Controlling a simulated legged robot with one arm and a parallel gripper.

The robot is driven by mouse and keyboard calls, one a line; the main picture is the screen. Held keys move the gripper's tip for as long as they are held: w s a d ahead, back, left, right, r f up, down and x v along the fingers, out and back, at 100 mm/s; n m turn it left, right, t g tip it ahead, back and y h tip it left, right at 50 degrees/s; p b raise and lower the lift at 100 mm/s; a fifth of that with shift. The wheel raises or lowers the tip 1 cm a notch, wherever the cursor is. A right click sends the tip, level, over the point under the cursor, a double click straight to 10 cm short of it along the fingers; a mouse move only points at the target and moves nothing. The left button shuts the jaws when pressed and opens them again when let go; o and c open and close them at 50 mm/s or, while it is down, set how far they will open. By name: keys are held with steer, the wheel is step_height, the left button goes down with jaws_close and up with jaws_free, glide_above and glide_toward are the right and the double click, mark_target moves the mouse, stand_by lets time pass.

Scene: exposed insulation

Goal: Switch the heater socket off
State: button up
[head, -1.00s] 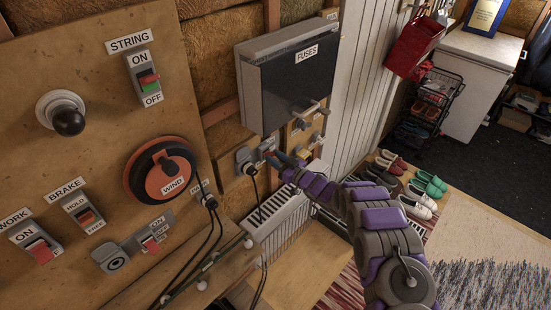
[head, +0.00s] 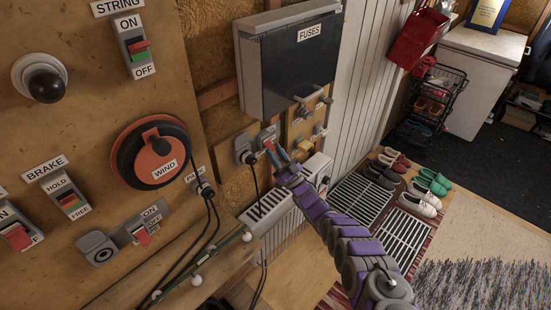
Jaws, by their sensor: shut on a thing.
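The heater socket (head: 245,150) is a grey wall unit below the fuse box, with a black plug and cord in it. Its red switch (head: 268,146) sits just to the right of the plug. My gripper (head: 274,152) is at the switch, with its fingertips shut on it. The fingers partly cover the switch, so its exact position is hard to tell. My purple and grey arm comes up from the lower right.
The fuse box (head: 290,60) hangs above, with small levers (head: 310,98) under it. A white radiator (head: 275,212) stands below the socket. The wooden panel (head: 75,110) at left carries other switches. Shoes (head: 420,200) lie on the floor at right.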

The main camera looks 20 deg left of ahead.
steer(key=shift+w+f+t+b, duration=0.1)
steer(key=shift+f+t+b, duration=0.1)
steer(key=shift+t+b, duration=0.2)
steer(key=o, duration=1.1)
steer(key=shift+c, duration=0.2)
